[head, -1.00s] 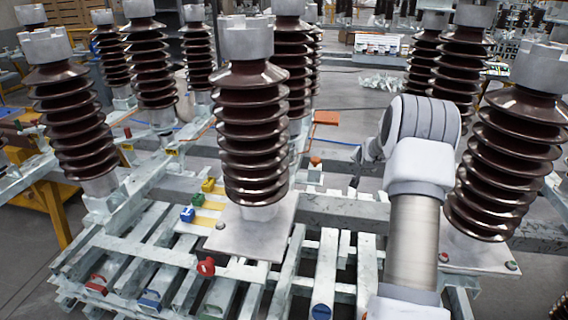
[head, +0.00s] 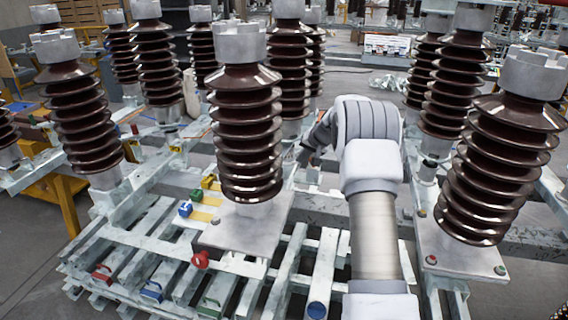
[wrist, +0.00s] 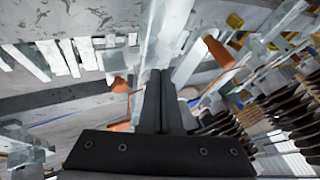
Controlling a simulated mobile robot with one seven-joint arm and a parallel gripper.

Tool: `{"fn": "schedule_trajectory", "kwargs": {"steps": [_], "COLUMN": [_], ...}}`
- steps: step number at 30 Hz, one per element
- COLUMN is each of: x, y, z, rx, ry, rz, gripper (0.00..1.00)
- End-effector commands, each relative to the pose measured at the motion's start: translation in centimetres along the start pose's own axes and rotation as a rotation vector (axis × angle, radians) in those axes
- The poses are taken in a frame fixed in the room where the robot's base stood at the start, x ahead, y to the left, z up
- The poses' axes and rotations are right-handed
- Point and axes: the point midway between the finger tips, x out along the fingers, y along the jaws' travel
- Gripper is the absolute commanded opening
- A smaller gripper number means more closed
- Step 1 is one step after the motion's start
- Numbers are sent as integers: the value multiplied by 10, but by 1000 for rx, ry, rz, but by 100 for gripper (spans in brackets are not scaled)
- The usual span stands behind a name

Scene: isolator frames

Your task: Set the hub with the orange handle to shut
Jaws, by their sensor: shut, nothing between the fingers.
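My gripper (wrist: 164,76) is shut and empty, its two black fingers pressed together in the wrist view. An orange paddle-like handle (wrist: 218,52) shows just right of the fingertips, apart from them in the picture. Another orange piece (wrist: 120,85) shows to the left of the fingers, beside a pale metal post. I cannot tell which orange piece belongs to the hub, nor how the hub is set. In the head view my arm hides the gripper and the orange parts.
Brown ribbed insulators (head: 248,130) stand on grey metal frames around my arm. The concrete floor (head: 35,240) at far left is clear.

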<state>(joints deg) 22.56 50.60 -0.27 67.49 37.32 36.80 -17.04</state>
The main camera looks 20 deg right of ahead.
Motion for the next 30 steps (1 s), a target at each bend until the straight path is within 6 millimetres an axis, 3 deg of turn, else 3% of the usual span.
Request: {"fn": "schedule_trajectory", "kwargs": {"steps": [11, 18, 30], "x": [65, 78, 81], "y": [1, -29, -34], "z": [1, 0, 0], "rx": [0, -1, 2], "ry": [0, 2, 2], "rz": [2, 2, 2], "gripper": [0, 0, 0]}}
